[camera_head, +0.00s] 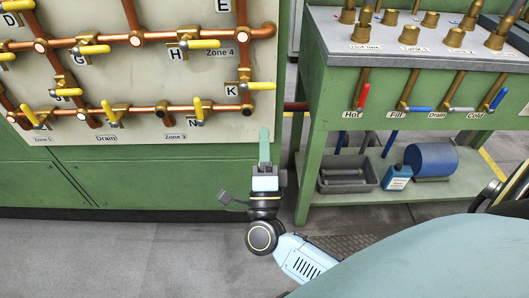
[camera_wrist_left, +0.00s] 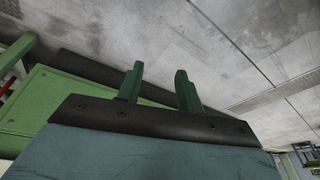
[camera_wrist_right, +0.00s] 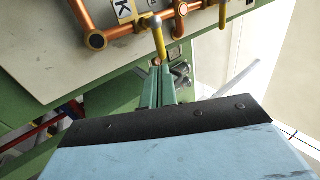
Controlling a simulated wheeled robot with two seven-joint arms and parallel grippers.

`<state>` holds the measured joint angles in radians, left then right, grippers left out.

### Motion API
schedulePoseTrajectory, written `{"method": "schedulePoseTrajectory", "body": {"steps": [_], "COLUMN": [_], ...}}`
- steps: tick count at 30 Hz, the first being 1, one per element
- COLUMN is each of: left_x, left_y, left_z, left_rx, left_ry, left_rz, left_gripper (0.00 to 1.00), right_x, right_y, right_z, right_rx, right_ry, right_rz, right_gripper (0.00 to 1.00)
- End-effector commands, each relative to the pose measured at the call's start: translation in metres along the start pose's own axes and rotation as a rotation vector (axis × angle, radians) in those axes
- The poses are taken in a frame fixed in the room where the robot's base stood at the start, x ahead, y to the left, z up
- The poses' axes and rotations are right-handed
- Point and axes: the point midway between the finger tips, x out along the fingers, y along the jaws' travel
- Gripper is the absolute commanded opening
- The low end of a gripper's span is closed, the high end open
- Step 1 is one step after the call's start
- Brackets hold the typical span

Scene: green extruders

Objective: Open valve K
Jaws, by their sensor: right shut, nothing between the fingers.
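Valve K has a yellow lever (camera_head: 262,86) pointing right, beside its K label (camera_head: 231,90) at the panel's right edge. My right gripper (camera_head: 264,131) is below this lever, its fingers pointing up, shut and empty. In the right wrist view, a K label (camera_wrist_right: 122,9) and a yellow lever (camera_wrist_right: 158,36) show just past the tips of my right gripper (camera_wrist_right: 158,66). Whether the tips touch the lever is unclear. My left gripper (camera_wrist_left: 159,75) is open and empty in the left wrist view; it is not visible in the head view.
Other yellow-handled valves, such as H (camera_head: 203,44) and N (camera_head: 198,108), sit on copper pipes across the panel. A green bench (camera_head: 345,90) with more valves stands to the right. Its lower shelf holds a grey tray (camera_head: 350,175) and a blue drum (camera_head: 432,160).

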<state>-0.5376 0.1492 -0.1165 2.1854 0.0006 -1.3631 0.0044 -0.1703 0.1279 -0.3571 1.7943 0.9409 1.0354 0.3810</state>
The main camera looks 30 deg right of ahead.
Motion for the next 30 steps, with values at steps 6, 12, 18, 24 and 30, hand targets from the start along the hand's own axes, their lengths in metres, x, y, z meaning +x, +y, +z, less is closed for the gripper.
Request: {"method": "schedulePoseTrajectory", "body": {"steps": [6,12,18,24,30], "left_x": [-0.004,-0.011,-0.017,-0.017,-0.017], "left_y": [0.001,0.003,0.005,0.005,0.005], "left_z": [-0.001,-0.002,-0.004,-0.004,-0.004], "left_rx": [-0.001,-0.003,-0.005,-0.005,-0.005], "left_ry": [0.001,0.007,0.011,0.011,0.011], "left_rz": [0.002,0.007,0.010,0.010,0.010], "left_gripper": [0.36,0.36,0.36,0.36,0.36], "right_x": [0.048,0.075,0.085,0.085,0.085], "right_y": [-0.001,0.000,0.000,0.000,0.000], "right_z": [0.000,0.000,0.000,0.000,0.001], "right_rx": [0.001,-0.001,-0.001,-0.001,-0.002], "right_ry": [0.002,0.000,-0.001,-0.001,-0.003], "right_rz": [-0.005,-0.002,0.000,0.000,0.000], "right_gripper": [0.00,0.00,0.00,0.00,0.00]}}
